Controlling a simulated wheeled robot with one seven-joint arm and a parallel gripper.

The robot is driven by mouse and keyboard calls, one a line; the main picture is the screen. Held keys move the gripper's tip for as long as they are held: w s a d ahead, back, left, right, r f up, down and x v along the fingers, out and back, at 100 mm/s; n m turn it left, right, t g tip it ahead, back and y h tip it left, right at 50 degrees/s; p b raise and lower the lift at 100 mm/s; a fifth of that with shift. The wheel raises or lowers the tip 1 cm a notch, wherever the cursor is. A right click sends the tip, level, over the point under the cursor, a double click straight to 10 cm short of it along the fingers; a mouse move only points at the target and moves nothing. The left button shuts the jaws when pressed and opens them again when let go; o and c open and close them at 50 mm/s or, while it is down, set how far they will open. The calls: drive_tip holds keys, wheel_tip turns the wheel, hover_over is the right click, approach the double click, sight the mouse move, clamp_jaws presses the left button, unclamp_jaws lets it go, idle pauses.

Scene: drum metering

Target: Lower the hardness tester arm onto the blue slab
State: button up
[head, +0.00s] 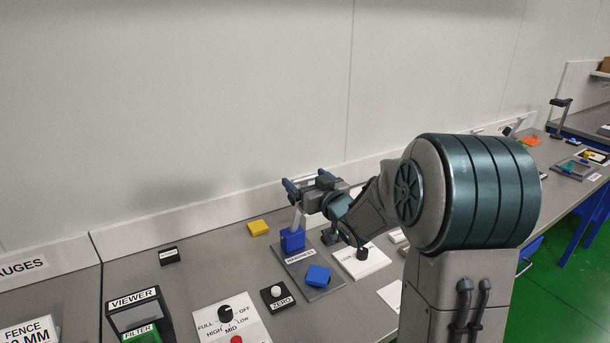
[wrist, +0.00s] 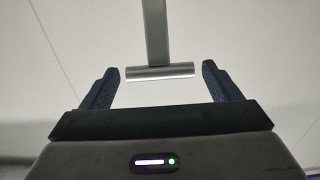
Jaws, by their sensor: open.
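The hardness tester has a blue housing block (head: 292,241) at the back of a dark grey base plate (head: 299,266) labelled HARDNESS. Its grey arm (head: 297,219) stands raised and nearly upright from the block. The blue slab (head: 318,275) lies on the front part of the plate, clear of the arm. My gripper (head: 297,189) is open at the top of the arm. In the wrist view, the arm's metal crossbar handle (wrist: 160,72) lies between my open fingers (wrist: 161,83), with a gap at each end. The arm's top is partly hidden by my gripper in the head view.
A yellow block (head: 258,228) lies behind and left. A ZERO button box (head: 277,297) and a dial panel (head: 231,322) stand to the front left. A white panel (head: 361,261) lies right of the plate, beneath my arm. The wall is close behind the bench.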

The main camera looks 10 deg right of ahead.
drive_tip(key=shift+x, duration=0.8)
drive_tip(key=shift+c, duration=0.3)
